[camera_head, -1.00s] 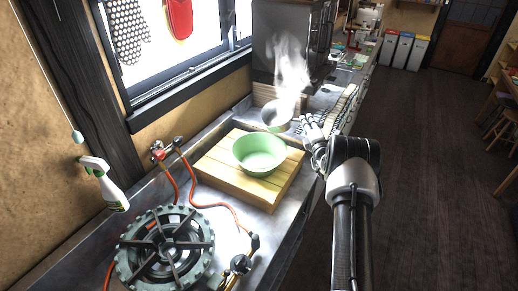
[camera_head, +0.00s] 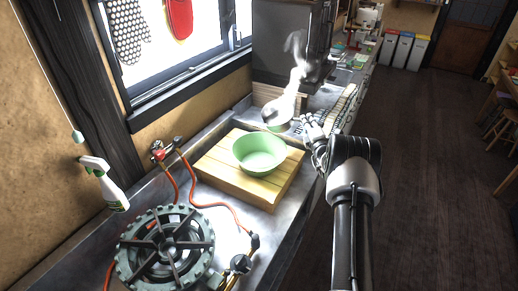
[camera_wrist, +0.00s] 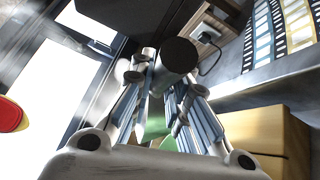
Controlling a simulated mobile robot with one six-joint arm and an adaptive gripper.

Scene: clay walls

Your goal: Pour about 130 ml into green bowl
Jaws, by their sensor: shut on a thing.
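The green bowl (camera_head: 260,153) sits upright on a wooden board on the counter. Its visible inside is pale green, and I cannot make out any contents. Beyond it, a small grey steaming pan (camera_head: 277,110) is tilted. A pale green rounded surface (camera_head: 280,127) shows just under the pan; I cannot tell whether it is a separate bowl. My gripper (camera_head: 312,127) is right of the pan. In the wrist view my gripper (camera_wrist: 165,100) is shut on a dark, round-ended handle (camera_wrist: 179,55). Green patches show behind the fingers; the pan's body is hidden there.
The wooden board (camera_head: 225,172) has bare wood left of the bowl. A gas burner (camera_head: 165,248) with orange hoses is in front. A dark box-like appliance (camera_head: 290,45) stands behind the pan.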

